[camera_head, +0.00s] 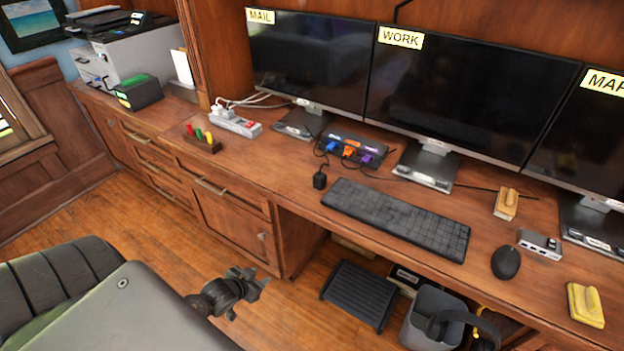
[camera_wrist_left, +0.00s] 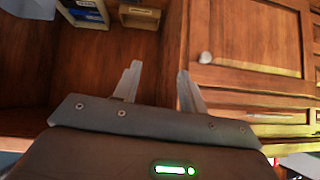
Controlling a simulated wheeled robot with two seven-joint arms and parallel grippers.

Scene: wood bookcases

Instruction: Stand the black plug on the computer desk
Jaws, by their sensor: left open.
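The small black plug (camera_head: 320,181) is on the wooden computer desk (camera_head: 285,160), left of the keyboard and in front of the dark hub. It looks upright, with a thin black cord running back from it. My left gripper (camera_head: 256,282) is low in front of the desk, below the desktop level and away from the plug. In the left wrist view its two fingers (camera_wrist_left: 159,72) are apart with nothing between them. The plug does not show in that view. My right gripper is not in view.
A black keyboard (camera_head: 397,216), a hub (camera_head: 349,150) with colored plugs and a white power strip (camera_head: 235,124) are on the desk. Monitors line the back. A mouse (camera_head: 506,262) is at right. A footrest (camera_head: 360,294) and grey bin (camera_head: 432,318) are below.

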